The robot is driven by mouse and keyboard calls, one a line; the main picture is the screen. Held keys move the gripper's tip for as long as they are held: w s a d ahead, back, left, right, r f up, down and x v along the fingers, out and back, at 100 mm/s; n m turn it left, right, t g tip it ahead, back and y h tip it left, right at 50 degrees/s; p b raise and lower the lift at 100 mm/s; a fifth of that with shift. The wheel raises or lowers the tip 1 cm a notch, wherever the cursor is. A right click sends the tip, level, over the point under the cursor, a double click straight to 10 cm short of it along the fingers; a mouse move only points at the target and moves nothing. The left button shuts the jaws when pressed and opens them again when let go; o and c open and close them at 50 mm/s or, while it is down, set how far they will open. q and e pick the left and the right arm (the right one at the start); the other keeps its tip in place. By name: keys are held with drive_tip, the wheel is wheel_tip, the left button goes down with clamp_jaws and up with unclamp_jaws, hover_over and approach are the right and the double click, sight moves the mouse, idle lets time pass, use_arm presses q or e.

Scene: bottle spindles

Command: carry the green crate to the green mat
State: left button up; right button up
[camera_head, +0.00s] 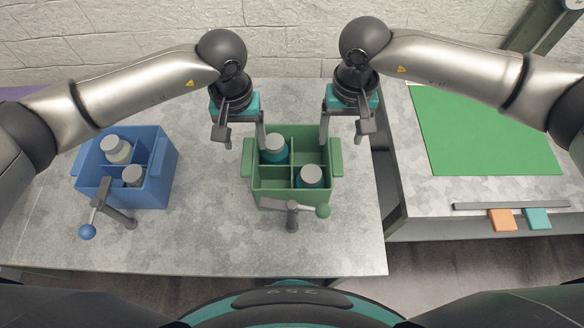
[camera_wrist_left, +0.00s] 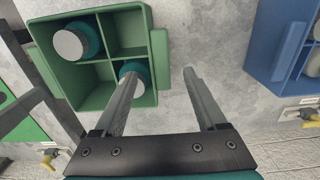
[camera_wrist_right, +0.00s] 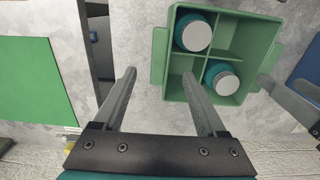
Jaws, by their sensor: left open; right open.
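The green crate (camera_head: 265,195) stands upright on the grey left table, with two teal, grey-capped bottles (camera_head: 275,148) (camera_head: 311,175) in diagonal compartments. A lug sticks out on each side. My left gripper (camera_head: 245,141) is open above the crate's left side, one finger over the crate and one outside it in the left wrist view (camera_wrist_left: 162,70). My right gripper (camera_head: 343,140) is open above the right side, likewise straddling the lug in the right wrist view (camera_wrist_right: 158,72). Neither visibly holds anything; exact height is unclear. The green mat (camera_head: 485,130) lies bare on the right table.
A grey post (camera_head: 292,216) with a green-knobbed lever (camera_head: 323,211) stands in front of the crate. A blue crate (camera_head: 157,185) with bottles and a blue-knobbed lever (camera_head: 87,232) is at left. A gap (camera_head: 386,180) separates the tables. Orange (camera_head: 502,220) and teal tabs sit at the right table's front.

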sight(248, 155)
use_arm(q)
wheel_tip(248, 155, down, 7)
drive_tip(key=shift+r, duration=0.1)
use_arm(e)
wheel_tip(248, 155, down, 7)
drive_tip(key=shift+r, duration=0.1)
use_arm(q)
clamp_jaws()
use_arm(e)
clamp_jaws()
use_arm(q)
drive_tip(key=shift+w, duration=0.1)
use_arm(e)
drive_tip(key=shift+w, duration=0.1)
idle(0.7)
